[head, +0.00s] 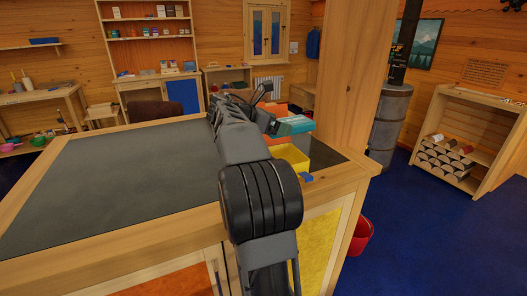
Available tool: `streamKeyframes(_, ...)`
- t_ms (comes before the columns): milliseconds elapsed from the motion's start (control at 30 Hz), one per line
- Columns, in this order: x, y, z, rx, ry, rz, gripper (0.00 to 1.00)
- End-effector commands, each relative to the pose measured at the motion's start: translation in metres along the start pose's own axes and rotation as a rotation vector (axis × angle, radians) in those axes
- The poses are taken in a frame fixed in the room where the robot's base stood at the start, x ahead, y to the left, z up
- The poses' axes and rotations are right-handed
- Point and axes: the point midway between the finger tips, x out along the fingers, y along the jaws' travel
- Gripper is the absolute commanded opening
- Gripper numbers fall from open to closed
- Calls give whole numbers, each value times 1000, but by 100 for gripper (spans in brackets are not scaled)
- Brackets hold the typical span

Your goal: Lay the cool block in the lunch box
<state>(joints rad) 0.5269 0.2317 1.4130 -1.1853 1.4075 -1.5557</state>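My arm reaches away over the wooden counter, and my gripper (268,103) is at its far end, small and partly hidden by the arm. I cannot tell whether its fingers are open or shut. A teal box-like thing (293,126) shows just right of the gripper; I cannot tell whether they touch. A yellow open box (291,155) stands nearer, beside my arm, partly covered by it. A small blue block (305,177) lies at the counter's right front edge, near the yellow box. Which of these is the cool block or the lunch box is not clear.
The counter's dark top (110,185) is bare on the left. An orange thing (276,110) is behind the gripper. A wooden post (345,80) rises at the counter's far right. A red bucket (361,237) stands on the blue floor, right of the counter.

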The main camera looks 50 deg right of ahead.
Motion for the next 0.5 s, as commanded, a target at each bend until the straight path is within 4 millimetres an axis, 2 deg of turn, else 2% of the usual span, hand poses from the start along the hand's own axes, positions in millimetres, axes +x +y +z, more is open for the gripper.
streamKeyframes(33, -2, 2, -12, -5, -1, -1, 53)
streamKeyframes(200, -8, 6, -38, -1, -2, -4, 53)
streamKeyframes(500, -14, 9, -56, -1, -1, -4, 53)
